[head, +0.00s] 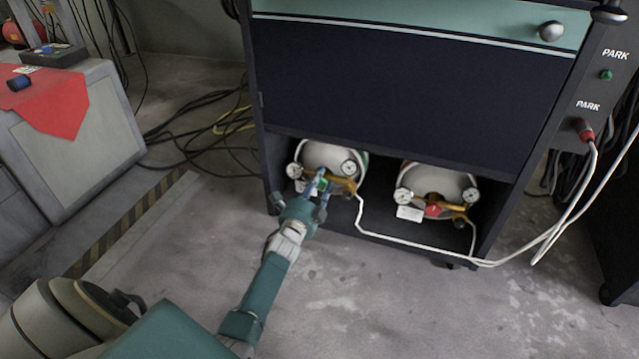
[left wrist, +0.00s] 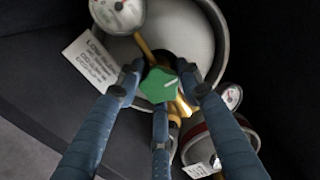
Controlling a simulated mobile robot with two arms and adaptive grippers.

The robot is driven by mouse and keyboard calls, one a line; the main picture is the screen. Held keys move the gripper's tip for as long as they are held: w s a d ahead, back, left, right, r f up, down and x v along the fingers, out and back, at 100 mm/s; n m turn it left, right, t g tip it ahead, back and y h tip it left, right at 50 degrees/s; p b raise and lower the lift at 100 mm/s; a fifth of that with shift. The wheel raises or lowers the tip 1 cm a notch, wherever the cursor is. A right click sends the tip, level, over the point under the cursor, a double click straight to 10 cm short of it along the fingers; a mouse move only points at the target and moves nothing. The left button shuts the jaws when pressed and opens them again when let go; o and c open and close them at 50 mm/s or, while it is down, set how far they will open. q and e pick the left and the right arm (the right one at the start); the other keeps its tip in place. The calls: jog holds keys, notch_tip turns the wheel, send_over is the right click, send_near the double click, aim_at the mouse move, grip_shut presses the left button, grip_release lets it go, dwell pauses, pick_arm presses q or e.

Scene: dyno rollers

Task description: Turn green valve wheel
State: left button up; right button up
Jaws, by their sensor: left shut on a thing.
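The green valve wheel (left wrist: 158,86) sits on a brass fitting at the front of the left gas cylinder (head: 330,158). In the left wrist view it shows between the blue fingers of my left gripper (left wrist: 160,92). In the head view my left gripper (head: 318,184) reaches into the lower shelf of the cabinet and is shut on the wheel, hiding most of it. My right gripper is not in view.
A second cylinder (head: 438,182) with a red valve wheel (head: 432,210) stands to the right on the same shelf. Gauges and paper tags surround both valves. A white hose (head: 400,243) runs along the shelf front. The dark cabinet (head: 400,95) closes off the space above.

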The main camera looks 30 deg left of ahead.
pick_arm(q)
jog(key=o, duration=1.2)
jog(key=v, duration=0.7)
jog(key=shift+s, duration=0.2)
